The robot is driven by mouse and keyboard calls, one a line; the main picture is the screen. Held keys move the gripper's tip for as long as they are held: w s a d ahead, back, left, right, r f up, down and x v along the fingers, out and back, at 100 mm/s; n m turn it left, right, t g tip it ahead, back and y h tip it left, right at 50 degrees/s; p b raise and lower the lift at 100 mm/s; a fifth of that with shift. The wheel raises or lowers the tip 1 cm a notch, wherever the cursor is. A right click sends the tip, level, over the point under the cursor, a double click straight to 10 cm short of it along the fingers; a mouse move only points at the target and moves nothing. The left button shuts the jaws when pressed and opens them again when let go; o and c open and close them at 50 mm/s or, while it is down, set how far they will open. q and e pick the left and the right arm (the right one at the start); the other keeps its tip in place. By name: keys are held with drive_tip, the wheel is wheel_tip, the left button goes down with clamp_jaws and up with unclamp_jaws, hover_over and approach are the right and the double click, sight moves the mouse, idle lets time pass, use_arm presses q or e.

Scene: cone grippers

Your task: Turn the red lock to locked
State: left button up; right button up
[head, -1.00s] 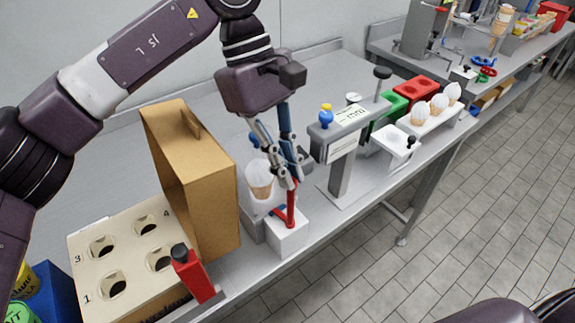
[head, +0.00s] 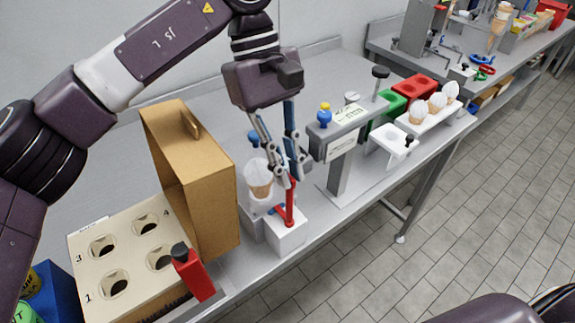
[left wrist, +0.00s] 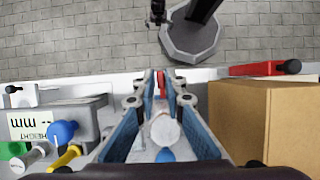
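The red lock (head: 291,212) is an upright red lever with a small side arm, on a white block (head: 288,238) near the bench's front edge. My left gripper (head: 288,180) comes down from above, its fingers on either side of the lever's upper end. In the left wrist view the red lock (left wrist: 162,86) shows as a narrow strip between the fingertips (left wrist: 161,80), which look closed on it. The fingers hide part of its top. I cannot read any lock marking.
A tan box (head: 205,190) stands close left of the lock, beside a cream holed tray (head: 120,245). A cup with a white top (head: 259,178) stands just behind the lock. A grey gauge stand (head: 342,165) is close on the right.

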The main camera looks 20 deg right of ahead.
use_arm(q)
drive_tip(key=shift+o, duration=1.3)
drive_tip(key=v, duration=1.2)
drive_tip(key=shift+f, duration=0.1)
